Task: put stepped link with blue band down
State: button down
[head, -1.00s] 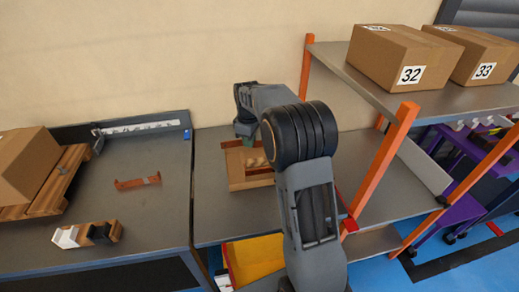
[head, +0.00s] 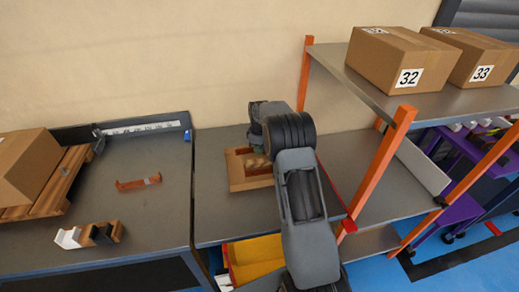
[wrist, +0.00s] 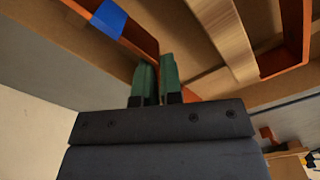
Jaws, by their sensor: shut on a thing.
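The stepped link with the blue band (wrist: 137,38) is a copper-coloured bent bar, seen in the wrist view. Its blue band (wrist: 108,18) shows to the left of the fingers. My gripper (wrist: 158,76) is shut on the link with its green fingers. In the head view my gripper (head: 257,150) is at the back edge of a wooden tray (head: 250,184); my arm partly hides it, and I cannot make out the held link there. Whether the link touches the tray floor cannot be told.
Another copper-coloured piece (wrist: 296,55) shows at the right of the wrist view. An orange-brown link (head: 138,183) lies on the left bench, near a wooden block with white and black parts (head: 88,235). An orange shelf post (head: 378,168) stands right of my arm.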

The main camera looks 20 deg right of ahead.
jog(key=shift+f, duration=0.25)
jog(key=shift+f, duration=0.15)
jog(key=c, duration=1.2)
grip_release()
jog(key=shift+c, duration=0.2)
jog(key=s+a+r+m, duration=0.1)
jog(key=s+a+r, duration=0.15)
jog(key=r, duration=0.65)
jog(key=s+a+r+m, duration=0.1)
jog(key=s+r, duration=0.2)
jog(key=r, duration=0.5)
jog(key=s+a+m+t, duration=0.1)
jog(key=s+a+m, duration=0.2)
jog(key=s, duration=0.9)
jog(key=s+a+f+m+t, duration=0.1)
jog(key=s+a+m, duration=0.3)
jog(key=s, duration=0.9)
jog(key=shift+a+f+t, duration=0.3)
jog(key=shift+a+t, duration=0.4)
jog(key=shift+a, duration=0.3)
